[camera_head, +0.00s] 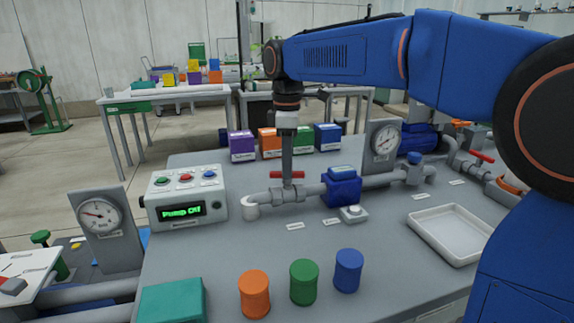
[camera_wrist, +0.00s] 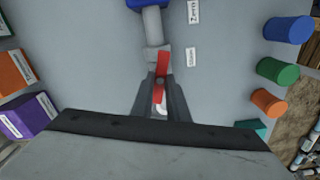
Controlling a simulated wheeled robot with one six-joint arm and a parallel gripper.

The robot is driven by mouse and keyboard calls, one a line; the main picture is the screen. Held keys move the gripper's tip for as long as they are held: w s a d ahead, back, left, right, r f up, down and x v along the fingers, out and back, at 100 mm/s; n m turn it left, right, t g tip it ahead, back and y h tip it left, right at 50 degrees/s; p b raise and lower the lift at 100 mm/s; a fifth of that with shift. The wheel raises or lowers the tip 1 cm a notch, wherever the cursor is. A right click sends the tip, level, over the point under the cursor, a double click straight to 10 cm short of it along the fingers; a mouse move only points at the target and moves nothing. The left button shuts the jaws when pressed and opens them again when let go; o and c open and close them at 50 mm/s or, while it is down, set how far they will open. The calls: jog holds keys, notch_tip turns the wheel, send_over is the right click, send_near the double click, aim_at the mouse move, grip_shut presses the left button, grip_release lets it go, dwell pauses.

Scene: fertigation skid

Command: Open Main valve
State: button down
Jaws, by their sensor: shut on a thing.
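A valve with a red bar handle (camera_head: 275,174) sits on the grey pipe in the middle of the bench. In the wrist view the red handle (camera_wrist: 163,62) lies roughly in line with the pipe, slightly tilted. My gripper (camera_head: 288,180) points straight down onto the handle from above. In the wrist view my gripper (camera_wrist: 160,88) has a finger on each side of the handle and is shut on it. The fingers hide part of the handle and the valve body. A small label (camera_head: 295,226) lies on the bench in front of the valve, its text too small to read surely.
A control box (camera_head: 186,199) with a green "Pump" display stands left of the valve. A blue pump-like block (camera_head: 341,187) is right of it. Another red-handled valve (camera_head: 481,157) is farther right. A white tray (camera_head: 451,212) and coloured cylinders (camera_head: 304,283) stand in front.

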jog(key=shift+n, duration=1.7)
jog(key=c, duration=1.7)
grip_release()
notch_tip(320, 180, up, 17)
jog(key=shift+r, duration=0.2)
